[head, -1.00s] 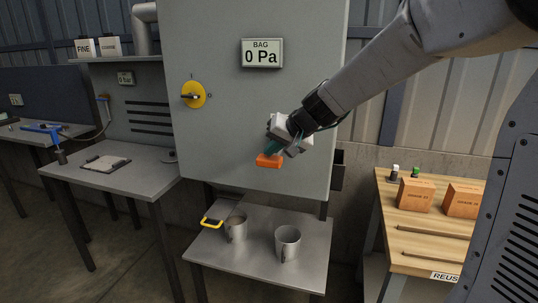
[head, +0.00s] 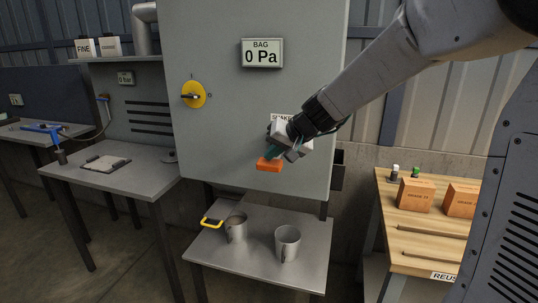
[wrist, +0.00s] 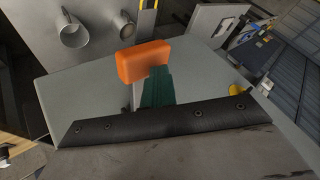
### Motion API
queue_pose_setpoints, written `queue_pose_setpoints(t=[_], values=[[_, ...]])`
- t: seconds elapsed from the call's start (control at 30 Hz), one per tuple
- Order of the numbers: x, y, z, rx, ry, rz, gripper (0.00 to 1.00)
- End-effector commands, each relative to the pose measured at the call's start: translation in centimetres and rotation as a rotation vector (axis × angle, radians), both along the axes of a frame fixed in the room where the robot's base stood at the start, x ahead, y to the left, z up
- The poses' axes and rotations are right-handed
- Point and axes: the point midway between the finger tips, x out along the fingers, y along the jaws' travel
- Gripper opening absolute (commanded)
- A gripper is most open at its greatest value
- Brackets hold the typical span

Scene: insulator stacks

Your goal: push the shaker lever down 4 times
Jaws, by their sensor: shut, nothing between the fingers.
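The shaker lever's orange handle (head: 269,165) stands out from the lower front of the grey cabinet (head: 225,130). It also shows as an orange block in the wrist view (wrist: 144,62).
A yellow rotary switch (head: 193,95) and a display reading 0 Pa (head: 262,53) are on the cabinet front. Two metal mugs (head: 287,243) (head: 236,226) stand on the metal table (head: 260,262) below. A wooden bench (head: 413,243) with boxes stands at right.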

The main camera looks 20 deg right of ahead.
Motion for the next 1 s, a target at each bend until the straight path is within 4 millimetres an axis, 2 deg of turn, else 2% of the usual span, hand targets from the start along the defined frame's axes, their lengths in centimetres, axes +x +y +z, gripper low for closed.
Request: queue_pose_setpoints(t=[1.0], values=[[-0.1,0.1,-1.4,0.001,0.003,0.003,0.00]])
